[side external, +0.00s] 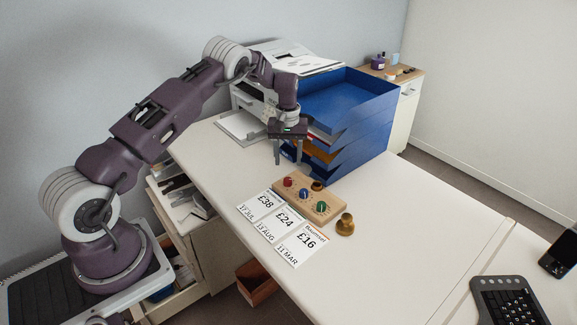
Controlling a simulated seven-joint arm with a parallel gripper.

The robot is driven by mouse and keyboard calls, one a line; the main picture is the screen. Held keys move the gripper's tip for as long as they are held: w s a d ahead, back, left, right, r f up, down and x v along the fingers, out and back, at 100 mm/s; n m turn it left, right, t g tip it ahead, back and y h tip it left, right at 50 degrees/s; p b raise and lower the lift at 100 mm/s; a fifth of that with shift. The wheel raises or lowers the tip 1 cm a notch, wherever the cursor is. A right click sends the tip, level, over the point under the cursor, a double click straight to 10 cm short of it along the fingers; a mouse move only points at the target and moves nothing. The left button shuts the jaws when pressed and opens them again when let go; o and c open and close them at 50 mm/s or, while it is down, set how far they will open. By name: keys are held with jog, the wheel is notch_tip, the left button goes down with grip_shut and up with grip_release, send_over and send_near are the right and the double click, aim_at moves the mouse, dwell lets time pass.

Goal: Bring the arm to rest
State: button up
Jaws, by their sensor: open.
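My gripper (289,152) points down over the desk, in front of the left side of the blue stacked trays (350,122). Its two fingers are apart, and I see nothing between them. The fingertips look to be above the desk top; the exact gap is hard to tell. My arm is bent, reaching from the left up and over to the desk.
On the white desk (390,210) are a wooden block (318,208) with coloured knobs, a brass-coloured knob (345,225) and price cards (283,226). A printer (250,98) stands behind my gripper. A keyboard (507,303) lies at right. The desk's middle right is clear.

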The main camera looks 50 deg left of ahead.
jog(key=s+d+r+m+t, duration=0.15)
jog(key=d+r, duration=0.25)
jog(key=r, duration=0.6)
jog(key=s+d+r+m+t, duration=0.15)
jog(key=d+r, duration=0.25)
jog(key=r, duration=0.6)
jog(key=s+d+r+m, duration=0.1)
jog(key=s+d+r, duration=0.6)
jog(key=s+r, duration=0.25)
jog(key=s+d+m+t, duration=0.1)
jog(key=s+d+m, duration=0.1)
jog(key=s, duration=1)
jog(key=s+d+m+t, duration=0.1)
jog(key=s+d+m, duration=0.2)
jog(key=s, duration=0.9)
jog(key=shift+d+r+m+t, duration=0.2)
jog(key=shift+d+m+t, duration=0.1)
jog(key=shift+d, duration=0.55)
